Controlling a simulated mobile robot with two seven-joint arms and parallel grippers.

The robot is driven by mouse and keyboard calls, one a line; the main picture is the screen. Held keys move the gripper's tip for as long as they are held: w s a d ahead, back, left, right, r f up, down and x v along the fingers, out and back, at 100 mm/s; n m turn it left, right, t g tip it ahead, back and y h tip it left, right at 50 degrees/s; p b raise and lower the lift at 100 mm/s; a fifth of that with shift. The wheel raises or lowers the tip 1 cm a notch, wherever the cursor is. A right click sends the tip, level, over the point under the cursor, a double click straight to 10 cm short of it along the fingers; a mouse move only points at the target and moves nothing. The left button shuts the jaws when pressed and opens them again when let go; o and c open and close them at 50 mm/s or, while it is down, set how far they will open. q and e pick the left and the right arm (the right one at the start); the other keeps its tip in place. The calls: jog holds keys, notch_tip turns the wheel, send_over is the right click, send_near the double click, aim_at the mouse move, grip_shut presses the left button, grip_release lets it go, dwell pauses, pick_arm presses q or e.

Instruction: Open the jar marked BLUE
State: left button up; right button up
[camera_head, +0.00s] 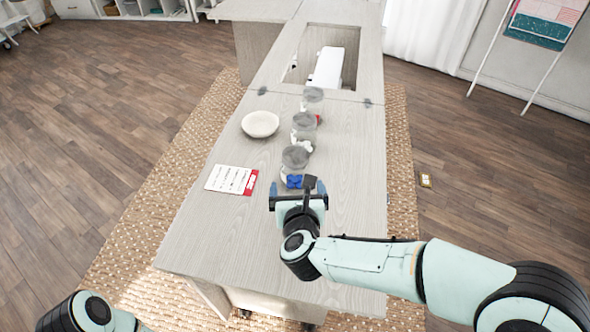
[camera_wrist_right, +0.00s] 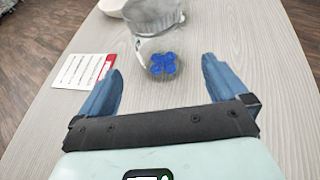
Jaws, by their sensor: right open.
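Three clear jars with grey lids stand upright in a row on the cabinet top. The nearest jar (camera_head: 295,158) holds blue pieces; no written mark is legible on it. The middle jar (camera_head: 304,127) holds white pieces and the far jar (camera_head: 313,101) something red. My right gripper (camera_head: 298,190) is open and empty, just in front of the nearest jar.
A white bowl (camera_head: 260,124) sits left of the jars on the wooden cabinet top (camera_head: 215,232). A white card with a red edge (camera_head: 232,180) lies nearer. A recess with a white sewing machine (camera_head: 328,68) is at the back. The near left top is clear.

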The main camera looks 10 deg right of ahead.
aim_at(296, 180)
jog(key=x, duration=0.8)
jog(key=shift+w+d+b, duration=0.1)
jog(key=shift+w+b, duration=0.3)
jog(key=shift+w, duration=0.05)
jog(key=shift+r, duration=0.1)
jog(key=c, duration=1.1)
jog(key=shift+r, duration=0.45)
jog(key=shift+c, duration=0.2)
pick_arm(q)
jog(key=s+d+r+g+h+p, duration=0.1)
jog(key=s+d+r+g+p, duration=0.2)
jog(key=s+r+p, duration=0.4)
jog(key=shift+s+d+r+m+p, duration=0.35)
jog(key=shift+s+d, duration=0.45)
jog(key=shift+s, duration=0.5)
pick_arm(e)
notch_tip(296, 180, up, 19)
jog(key=o, duration=0.7)
jog(key=c, duration=1)
